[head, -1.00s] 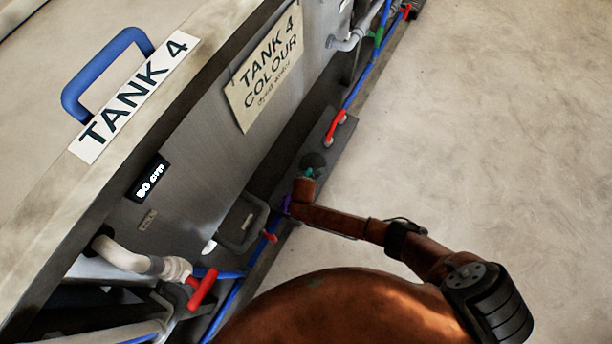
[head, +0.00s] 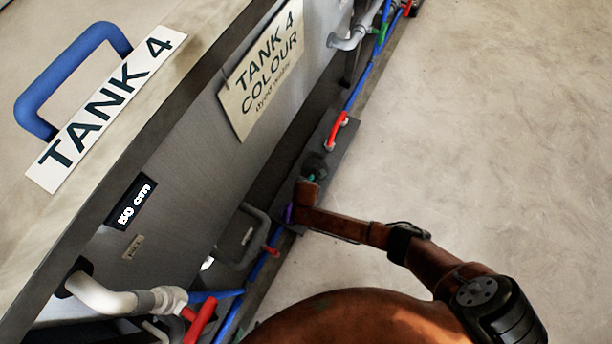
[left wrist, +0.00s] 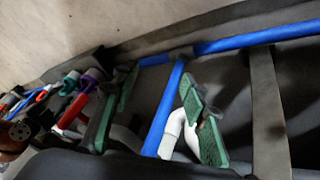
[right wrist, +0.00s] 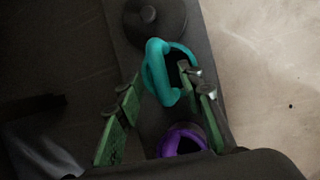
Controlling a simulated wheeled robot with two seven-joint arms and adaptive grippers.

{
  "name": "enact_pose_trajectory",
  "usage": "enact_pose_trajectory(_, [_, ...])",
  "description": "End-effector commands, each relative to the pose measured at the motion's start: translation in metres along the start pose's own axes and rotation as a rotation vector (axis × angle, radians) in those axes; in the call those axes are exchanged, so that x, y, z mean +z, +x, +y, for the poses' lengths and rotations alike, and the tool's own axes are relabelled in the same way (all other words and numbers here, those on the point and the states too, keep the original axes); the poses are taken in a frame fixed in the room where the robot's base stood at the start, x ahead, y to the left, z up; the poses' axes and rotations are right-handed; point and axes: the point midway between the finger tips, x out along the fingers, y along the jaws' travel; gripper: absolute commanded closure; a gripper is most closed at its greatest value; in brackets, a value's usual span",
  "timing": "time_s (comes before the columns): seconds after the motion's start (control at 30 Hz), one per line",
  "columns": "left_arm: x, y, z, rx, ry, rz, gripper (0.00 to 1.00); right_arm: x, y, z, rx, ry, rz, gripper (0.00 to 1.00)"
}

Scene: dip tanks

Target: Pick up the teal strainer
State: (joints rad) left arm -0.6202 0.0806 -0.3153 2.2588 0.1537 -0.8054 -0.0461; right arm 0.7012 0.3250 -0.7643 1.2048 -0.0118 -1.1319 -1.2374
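The teal strainer (right wrist: 157,72) shows in the right wrist view as a looped teal body with a dark opening. It sits just below a black round knob. My right gripper (right wrist: 160,80) is open, its green-padded fingers on either side of the strainer; whether they touch it I cannot tell. In the head view only a sliver of teal (head: 311,178) shows beside my brown arm, which hides most of it. My left gripper (left wrist: 157,90) is open and empty over pipes in the left wrist view; I cannot make it out clearly in the head view.
A purple ring-shaped part (right wrist: 182,138) lies close below the strainer. The grey tank wall with its TANK 4 COLOUR sign (head: 262,70) rises at the left. Blue pipes (left wrist: 165,110) and a white elbow (left wrist: 172,132) lie under the left gripper. Bare floor (head: 480,120) is free at the right.

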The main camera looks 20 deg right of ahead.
Motion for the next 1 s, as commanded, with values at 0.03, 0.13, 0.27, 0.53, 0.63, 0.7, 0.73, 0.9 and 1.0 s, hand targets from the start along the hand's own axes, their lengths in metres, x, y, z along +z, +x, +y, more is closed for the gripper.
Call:
enact_pose_trajectory(0.03, [0.0036, 0.0084, -0.0014, 0.001, 0.000, 0.014, 0.60, -0.0023, 0.0089, -0.0027, -0.004, -0.001, 0.002, 0.66])
enact_pose_trajectory(0.13, [0.0021, 0.0152, -0.0017, 0.003, 0.000, 0.046, 0.60, -0.0015, 0.0137, -0.0021, -0.003, 0.000, 0.001, 0.66])
enact_pose_trajectory(0.27, [-0.0001, 0.0179, -0.0016, 0.004, 0.001, 0.068, 0.60, -0.0002, 0.0150, -0.0009, -0.001, 0.000, 0.000, 0.66])
enact_pose_trajectory(0.53, [-0.0010, 0.0173, -0.0015, 0.004, 0.001, 0.071, 0.60, 0.0006, 0.0139, -0.0002, 0.000, 0.000, -0.001, 0.69])
enact_pose_trajectory(0.63, [-0.0010, 0.0173, -0.0015, 0.004, 0.001, 0.071, 0.60, 0.0005, 0.0140, -0.0003, 0.000, 0.000, -0.001, 0.76])
enact_pose_trajectory(0.7, [-0.0010, 0.0173, -0.0015, 0.004, 0.001, 0.071, 0.60, 0.0005, 0.0140, -0.0004, 0.000, 0.000, -0.001, 0.81])
enact_pose_trajectory(0.73, [-0.0010, 0.0173, -0.0015, 0.004, 0.001, 0.071, 0.60, 0.0004, 0.0140, -0.0004, 0.000, 0.000, -0.001, 0.83])
enact_pose_trajectory(0.9, [-0.0012, 0.0174, -0.0015, 0.004, 0.001, 0.071, 0.60, 0.0003, 0.0141, -0.0006, -0.001, 0.000, 0.000, 0.94])
enact_pose_trajectory(1.0, [-0.0013, 0.0174, -0.0015, 0.004, 0.001, 0.071, 0.60, 0.0002, 0.0141, -0.0006, -0.001, 0.000, 0.000, 1.00])
